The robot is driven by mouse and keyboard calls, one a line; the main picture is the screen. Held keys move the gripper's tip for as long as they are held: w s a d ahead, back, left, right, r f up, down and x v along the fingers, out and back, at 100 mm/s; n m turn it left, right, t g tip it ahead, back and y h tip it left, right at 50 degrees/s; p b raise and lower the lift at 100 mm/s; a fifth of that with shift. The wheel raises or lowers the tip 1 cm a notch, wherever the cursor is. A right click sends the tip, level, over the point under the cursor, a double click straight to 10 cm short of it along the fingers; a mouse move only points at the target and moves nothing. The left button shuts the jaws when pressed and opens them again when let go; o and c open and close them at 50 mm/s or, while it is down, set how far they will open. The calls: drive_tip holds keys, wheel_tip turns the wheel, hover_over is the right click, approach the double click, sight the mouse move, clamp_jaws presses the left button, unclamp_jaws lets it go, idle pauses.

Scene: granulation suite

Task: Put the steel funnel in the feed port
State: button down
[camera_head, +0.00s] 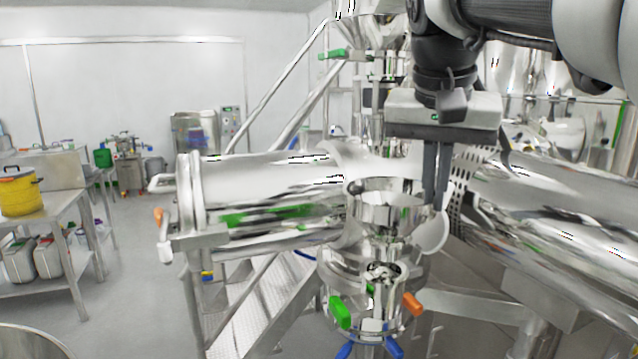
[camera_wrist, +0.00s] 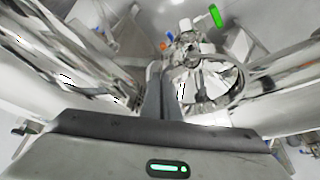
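The steel funnel (camera_head: 388,214), a shiny wide-mouthed cone, is upright in the middle of the head view, mouth up. In the wrist view the funnel (camera_wrist: 212,88) shows just right of my fingers. My gripper (camera_head: 434,205) points down, its two fingers close together at the funnel's right rim; they appear shut on that rim. The wrist view also shows the fingers (camera_wrist: 160,85) nearly together against the funnel's edge. The funnel is over the steel port fitting of the machine. Its lower end and the port opening are hidden, so I cannot tell whether it is seated.
A pale round disc (camera_head: 431,234) is right of the funnel. A large horizontal steel cylinder (camera_head: 265,185) lies to the left and another steel body (camera_head: 560,220) to the right. Green (camera_head: 340,311) and orange (camera_head: 412,303) handles stick out below.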

sight(431, 212)
drive_tip(key=shift+f+b, duration=2)
drive_tip(key=shift+f, duration=0.7)
drive_tip(key=c, duration=1.9)
unclamp_jaws()
drive_tip(key=shift+c, duration=0.2)
drive_tip(key=p+v, duration=0.3)
drive_tip(key=v, duration=1.4)
drive_tip(key=shift+r, duration=0.25)
drive_tip(key=shift+a, duration=0.1)
